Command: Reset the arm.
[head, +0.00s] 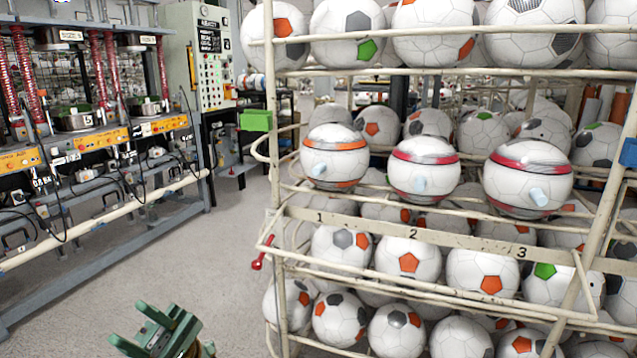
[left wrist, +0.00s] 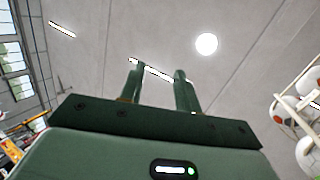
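My left gripper (head: 156,314) is green and shows at the bottom of the head view, left of the ball rack. In the left wrist view its two fingers (left wrist: 159,78) stand apart with nothing between them, so it is open and empty. That view looks up past the fingers at the ceiling and a round lamp (left wrist: 206,43). My right gripper is not in view.
A cream tube rack (head: 400,233) full of balls stands on the right. Three striped balls, one of them red-banded (head: 424,168), sit above labels 1, 2 and 3. A press machine (head: 90,150) stands left. Grey floor (head: 215,270) between is clear.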

